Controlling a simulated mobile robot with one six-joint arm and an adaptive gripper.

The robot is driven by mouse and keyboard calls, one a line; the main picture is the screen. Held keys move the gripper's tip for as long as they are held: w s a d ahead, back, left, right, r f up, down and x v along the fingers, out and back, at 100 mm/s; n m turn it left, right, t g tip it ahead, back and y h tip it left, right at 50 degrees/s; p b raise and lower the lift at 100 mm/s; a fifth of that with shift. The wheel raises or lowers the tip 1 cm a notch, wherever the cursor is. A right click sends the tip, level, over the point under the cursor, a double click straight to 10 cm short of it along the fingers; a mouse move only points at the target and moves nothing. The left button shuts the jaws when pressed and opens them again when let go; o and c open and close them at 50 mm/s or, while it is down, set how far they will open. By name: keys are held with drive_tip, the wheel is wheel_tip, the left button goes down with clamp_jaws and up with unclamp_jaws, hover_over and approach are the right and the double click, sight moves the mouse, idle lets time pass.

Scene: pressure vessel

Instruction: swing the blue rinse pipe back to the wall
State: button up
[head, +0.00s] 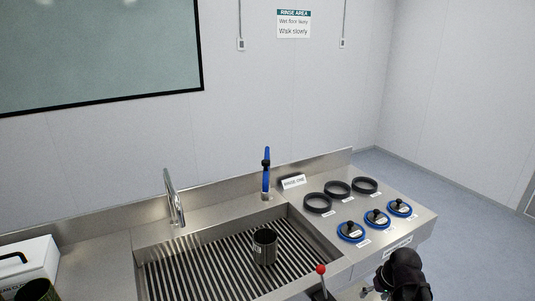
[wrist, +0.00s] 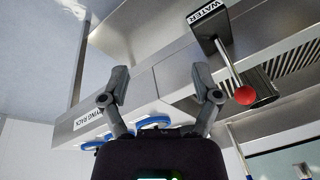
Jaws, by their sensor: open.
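The blue rinse pipe (head: 266,178) stands at the back edge of the sink, near its right back corner. It has a black collar partway up, and I cannot tell exactly which way its upper end points. My gripper (head: 369,293) is at the bottom right of the head view, in front of the counter and well apart from the pipe. In the wrist view my gripper (wrist: 160,86) has its two fingers spread with nothing between them. The pipe is not visible in the wrist view.
A dark metal cup (head: 265,247) stands on the slatted sink floor (head: 195,268). A red-knobbed lever (head: 321,270), marked WATER in the wrist view (wrist: 245,94), rises at the sink's front. Black rings (head: 338,188) and blue-rimmed lids (head: 376,218) lie on the right. A steel tap (head: 174,198) stands left.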

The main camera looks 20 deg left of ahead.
drive_tip(key=w+a+r+n+t+y+p, duration=0.1)
drive_tip(key=w+a+r+n+y+p, duration=0.2)
drive_tip(key=w+a+r+p, duration=0.4)
drive_tip(key=w+a+r+n+t+y+p, duration=0.1)
drive_tip(key=w+a+r+n+y+p, duration=0.2)
drive_tip(key=a+r, duration=0.6)
drive_tip(key=n+t+y+p, duration=0.2)
drive_tip(key=n+y+p, duration=0.1)
drive_tip(key=p, duration=0.5)
approach(267, 162)
drive_tip(key=d+r, duration=0.1)
drive_tip(key=d, duration=0.1)
drive_tip(key=shift+s+d+y, duration=0.25)
drive_tip(key=shift+s+y, duration=0.05)
drive_tip(key=shift+s, duration=0.1)
drive_tip(key=shift+f, duration=0.1)
drive_tip(key=b+x, duration=0.5)
drive_tip(key=x, duration=0.8)
drive_tip(key=shift+w+a+f, duration=0.15)
drive_tip(key=shift+w+a, duration=0.05)
drive_tip(key=shift+a, duration=0.05)
clamp_jaws()
